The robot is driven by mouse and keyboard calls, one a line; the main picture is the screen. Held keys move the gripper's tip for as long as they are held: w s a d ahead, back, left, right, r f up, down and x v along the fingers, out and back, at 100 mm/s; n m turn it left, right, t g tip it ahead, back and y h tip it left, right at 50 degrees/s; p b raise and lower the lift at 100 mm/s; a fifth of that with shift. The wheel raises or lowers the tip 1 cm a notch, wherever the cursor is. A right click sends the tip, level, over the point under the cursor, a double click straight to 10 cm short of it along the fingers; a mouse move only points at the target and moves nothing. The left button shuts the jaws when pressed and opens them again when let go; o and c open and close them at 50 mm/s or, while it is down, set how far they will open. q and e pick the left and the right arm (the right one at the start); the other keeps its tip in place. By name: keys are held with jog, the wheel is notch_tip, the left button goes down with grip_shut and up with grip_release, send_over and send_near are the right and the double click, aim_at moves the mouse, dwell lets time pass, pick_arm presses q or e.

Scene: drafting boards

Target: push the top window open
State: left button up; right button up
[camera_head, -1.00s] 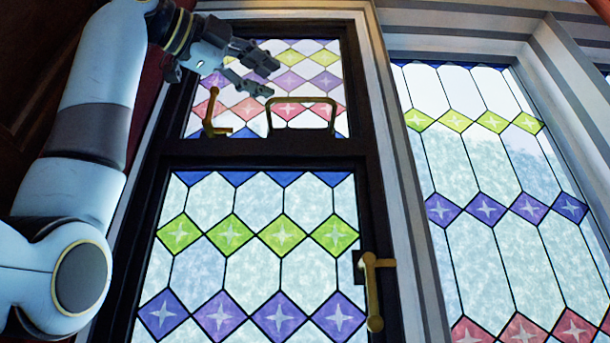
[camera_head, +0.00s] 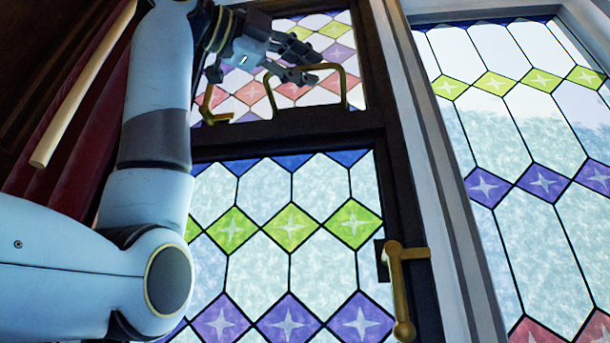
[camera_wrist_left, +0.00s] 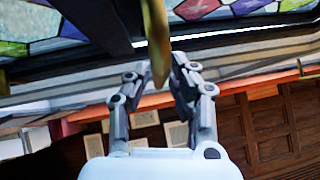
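The top window (camera_head: 338,52) has stained glass in a dark frame. A brass U-shaped handle (camera_head: 345,88) is at its lower edge, and a brass latch (camera_head: 208,108) sits left of it. My left gripper (camera_head: 308,62) is in front of the window, its fingers apart, overlapping the top left of the U-shaped handle. In the left wrist view, a brass bar (camera_wrist_left: 157,40) reaches down between the two open fingers of the gripper (camera_wrist_left: 160,77). I cannot tell whether they touch it. My right gripper is not in view.
A lower stained-glass window (camera_head: 262,255) with a brass lever handle (camera_head: 399,290) is below. A large fixed-looking window (camera_head: 500,130) stands to the right behind a pale striped frame. A pale wooden rod (camera_head: 85,85) and dark red curtain-like folds (camera_head: 95,130) are at the left.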

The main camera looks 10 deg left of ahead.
aim_at(309, 97)
pick_arm(q)
jog(key=shift+w+d+f, duration=0.1)
jog(key=shift+w, duration=0.1)
grip_shut()
jog(key=shift+w, duration=0.1)
jog(key=shift+m+h, duration=0.4)
jog(key=shift+m, duration=0.2)
jog(key=w, duration=0.2)
jog(key=w+f+b, duration=0.1)
jog(key=w, duration=0.2)
jog(key=shift+o, duration=1.7)
grip_release()
jog(key=shift+s+t, duration=0.1)
jog(key=shift+t, duration=0.2)
jog(key=shift+s+r, duration=0.1)
jog(key=shift+s, duration=0.05)
